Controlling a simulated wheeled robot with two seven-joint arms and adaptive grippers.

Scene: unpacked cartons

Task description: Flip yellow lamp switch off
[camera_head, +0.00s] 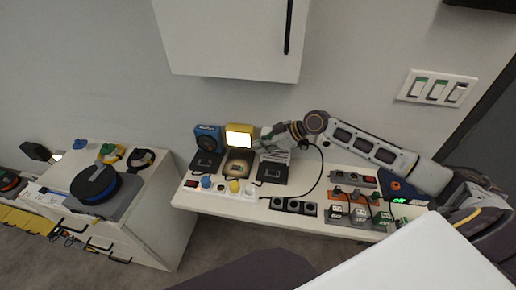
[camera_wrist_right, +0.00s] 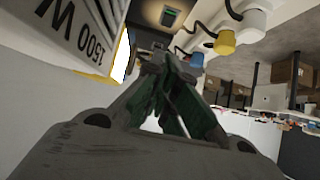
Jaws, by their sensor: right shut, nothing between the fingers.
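The yellow lamp (camera_head: 239,129) stands at the back of the white table, against the wall, and its face glows. A dark switch box (camera_head: 238,164) sits in front of it. My right gripper (camera_head: 260,141) is just right of the lamp, shut and empty; I cannot tell if it touches. In the right wrist view the shut fingers (camera_wrist_right: 178,95) point toward the lamp's bright face and yellow edge (camera_wrist_right: 121,62). A dark box with a small lit switch (camera_wrist_right: 169,17) shows beyond; I cannot tell which lamp it serves. My left gripper is out of view.
A blue lamp (camera_head: 207,138) stands left of the yellow one. Other dark boxes (camera_head: 273,173) flank the switch box. A white power strip with a yellow plug (camera_head: 234,186) and blue plug (camera_head: 206,182) lies in front. A black cable loops at right. A cabinet (camera_head: 230,40) hangs above.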

